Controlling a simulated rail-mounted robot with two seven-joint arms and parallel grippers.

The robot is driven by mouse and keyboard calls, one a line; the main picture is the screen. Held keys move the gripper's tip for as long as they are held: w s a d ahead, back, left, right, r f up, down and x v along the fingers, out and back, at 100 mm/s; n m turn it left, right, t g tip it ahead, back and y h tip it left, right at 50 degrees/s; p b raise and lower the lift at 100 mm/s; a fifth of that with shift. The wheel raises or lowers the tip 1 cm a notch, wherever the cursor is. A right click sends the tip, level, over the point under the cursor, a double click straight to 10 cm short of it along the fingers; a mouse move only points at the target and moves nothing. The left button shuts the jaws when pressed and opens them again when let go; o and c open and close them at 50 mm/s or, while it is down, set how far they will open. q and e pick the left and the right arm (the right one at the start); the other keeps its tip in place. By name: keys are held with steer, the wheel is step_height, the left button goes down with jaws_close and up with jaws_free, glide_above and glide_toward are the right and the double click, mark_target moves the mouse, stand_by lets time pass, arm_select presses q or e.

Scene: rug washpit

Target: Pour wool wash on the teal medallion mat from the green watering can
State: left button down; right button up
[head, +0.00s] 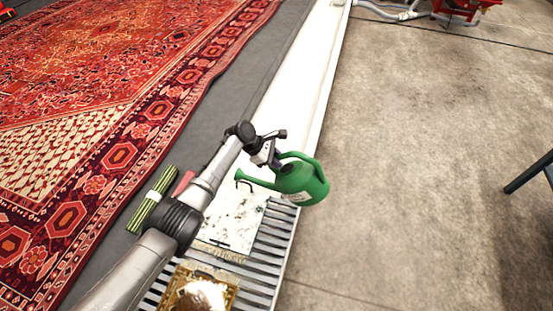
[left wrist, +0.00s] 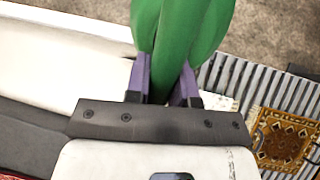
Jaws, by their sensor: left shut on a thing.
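The green watering can (head: 305,187) hangs from my left gripper (head: 276,160), above the slatted grate. Its spout points left, toward the pale speckled mat (head: 232,212). In the left wrist view, the purple fingers of my left gripper (left wrist: 165,88) are shut on the can's green handle (left wrist: 162,65). No liquid shows leaving the spout. A gold-brown patterned mat (head: 228,284) lies nearer me on the grate, with a pale glossy patch on it; it also shows in the left wrist view (left wrist: 283,138). I cannot make out a teal medallion on either mat. My right gripper is out of view.
The slatted grate (head: 270,245) joins a long white channel (head: 300,75). A large red patterned rug (head: 100,90) lies at the left on a grey strip. A green striped bundle (head: 152,200) lies beside my left arm.

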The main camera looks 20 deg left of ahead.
arm_select(q)
step_height(320, 180, up, 2)
steer(key=y+p, duration=0.5)
steer(key=p, duration=0.2)
steer(key=shift+w+d+r+m+p, duration=0.1)
steer(key=shift+m+p, duration=0.2)
steer(key=shift+p, duration=0.1)
steer(key=shift+r+y+p, duration=0.1)
steer(key=shift+y+p, duration=0.2)
steer(key=shift+y, duration=1.1)
